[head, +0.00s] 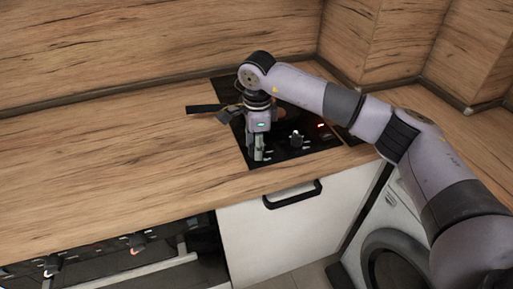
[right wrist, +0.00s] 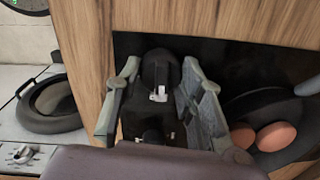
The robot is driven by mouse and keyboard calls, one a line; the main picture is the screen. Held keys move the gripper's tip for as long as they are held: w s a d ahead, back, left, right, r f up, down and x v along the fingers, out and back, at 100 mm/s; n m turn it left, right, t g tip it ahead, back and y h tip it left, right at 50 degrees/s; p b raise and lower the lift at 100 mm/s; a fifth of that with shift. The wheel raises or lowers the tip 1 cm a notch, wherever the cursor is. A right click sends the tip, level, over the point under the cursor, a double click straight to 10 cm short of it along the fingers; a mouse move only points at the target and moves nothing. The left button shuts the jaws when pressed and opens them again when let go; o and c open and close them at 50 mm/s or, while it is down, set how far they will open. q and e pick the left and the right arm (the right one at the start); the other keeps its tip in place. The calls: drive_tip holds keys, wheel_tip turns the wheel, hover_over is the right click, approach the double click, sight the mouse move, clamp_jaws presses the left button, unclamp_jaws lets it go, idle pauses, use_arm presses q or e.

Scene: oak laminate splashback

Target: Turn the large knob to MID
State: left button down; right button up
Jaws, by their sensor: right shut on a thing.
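My right gripper (head: 258,157) points down at the front left part of the black cooktop (head: 312,148). In the right wrist view its two grey fingers (right wrist: 159,80) stand on either side of a black knob (right wrist: 160,72) with a small white mark, and are shut on it. The knob's label and setting cannot be read, and the gripper hides it in the head view. Another black knob (head: 297,138) with light marks stands free to the right. In the right wrist view, a second dark part with white marks shows lower between the fingers. My left gripper is not in view.
A dark pan handle (head: 205,108) reaches left over the counter (head: 120,140). Brown round things (right wrist: 275,136) lie by dark cookware at the cooktop. A red light (head: 321,125) glows there. Below are a white front with a black handle (head: 292,194) and a round-door appliance (head: 395,262).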

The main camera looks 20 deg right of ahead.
drive_tip(key=shift+m+b, duration=0.35)
drive_tip(key=shift+m, duration=0.75)
drive_tip(key=o, duration=1.2)
drive_tip(key=shift+c, duration=0.2)
wheel_tip(320, 180, up, 12)
drive_tip(key=shift+s+a, duration=0.15)
drive_tip(key=shift+s, duration=0.2)
